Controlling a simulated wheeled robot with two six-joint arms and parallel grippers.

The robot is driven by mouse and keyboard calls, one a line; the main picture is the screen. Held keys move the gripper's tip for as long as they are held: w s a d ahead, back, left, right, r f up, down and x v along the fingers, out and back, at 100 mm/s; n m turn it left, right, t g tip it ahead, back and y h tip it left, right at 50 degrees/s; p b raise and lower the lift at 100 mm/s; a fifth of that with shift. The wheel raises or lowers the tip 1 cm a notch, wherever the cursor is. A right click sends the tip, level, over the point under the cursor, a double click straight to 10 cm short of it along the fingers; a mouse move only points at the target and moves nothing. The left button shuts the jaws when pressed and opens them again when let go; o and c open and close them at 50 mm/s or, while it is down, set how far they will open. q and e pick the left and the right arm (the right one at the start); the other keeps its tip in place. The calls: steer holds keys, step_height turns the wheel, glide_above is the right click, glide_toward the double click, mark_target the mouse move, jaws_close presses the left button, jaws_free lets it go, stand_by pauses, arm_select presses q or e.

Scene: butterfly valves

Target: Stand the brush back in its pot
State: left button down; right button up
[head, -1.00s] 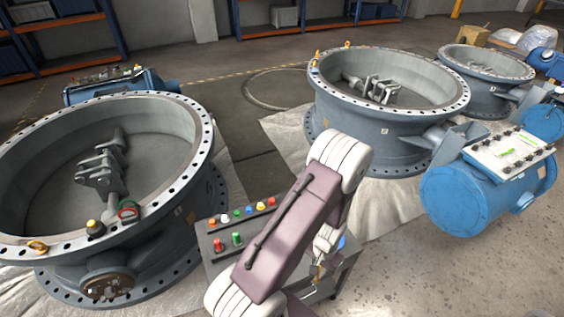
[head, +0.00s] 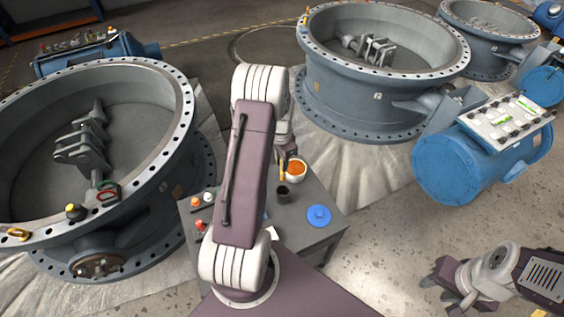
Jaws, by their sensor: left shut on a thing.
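My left arm rises across the middle of the head view and bends down behind itself to my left gripper (head: 285,156), which is mostly hidden by the arm. It is shut on a thin orange-yellow thing, apparently the brush (head: 282,173), held roughly upright above the grey cabinet. A small dark pot (head: 283,193) stands on the cabinet just below the brush; I cannot tell whether the brush tip is inside it. A white-rimmed tub with orange contents (head: 297,171) stands close to the right of the brush. My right gripper (head: 440,290) is at the lower right, fingers apart, apparently empty.
The grey cabinet top (head: 285,229) carries a blue round lid (head: 318,216) and several coloured knobs (head: 200,202) at its left. Large valve bodies stand at left (head: 175,145) and behind (head: 350,110). A blue actuator (head: 460,165) stands at right.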

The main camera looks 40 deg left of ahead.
mark_target(282, 174)
arm_select(q)
steer(key=shift+s+d, duration=0.1)
steer(key=shift+s, duration=0.05)
steer(key=shift+s+f, duration=0.1)
steer(key=shift+f, duration=0.05)
step_height(282, 174, down, 3)
steer(key=b, duration=0.3)
steer(key=shift+f, duration=0.15)
step_height(282, 174, down, 3)
steer(key=b, duration=0.3)
step_height(282, 174, down, 6)
steer(key=b, duration=0.3)
steer(key=shift+r, duration=0.25)
steer(key=c, duration=1.2)
jaws_free()
steer(key=shift+c, duration=0.2)
